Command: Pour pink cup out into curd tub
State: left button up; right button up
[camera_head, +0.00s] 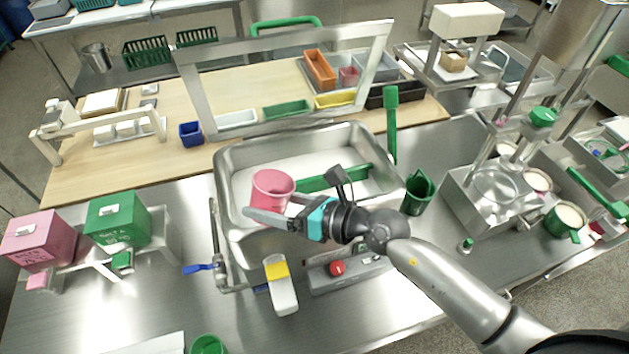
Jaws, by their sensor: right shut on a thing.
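The pink cup (272,187) is held over the near left part of a large steel tub (226,190), which I take for the curd tub. The cup looks about upright, with its open rim up; I cannot see what is in it. My right gripper (268,213) is shut on the cup from the right and near side, its fingers low on the cup. The tub shows a pale white inside, and a green bar (335,178) lies across it behind my gripper. My left gripper is not in view.
A steel frame (188,95) stands behind the tub. A green cup (418,192) and an upright green paddle (391,125) are right of it. Pink (40,240) and green (117,220) boxes stand at left. A yellow-white block (281,286) lies in front.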

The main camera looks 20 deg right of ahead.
jog(key=shift+s+a+n+h+p, duration=0.15)
jog(key=shift+a+n+h+p, duration=0.25)
jog(key=shift+p, duration=0.75)
jog(key=shift+f, duration=0.25)
jog(key=shift+s+a+f+n+h, duration=0.15)
jog(key=shift+a+f+n+h, duration=0.35)
jog(key=shift+n, duration=0.5)
jog(key=shift+d, duration=0.1)
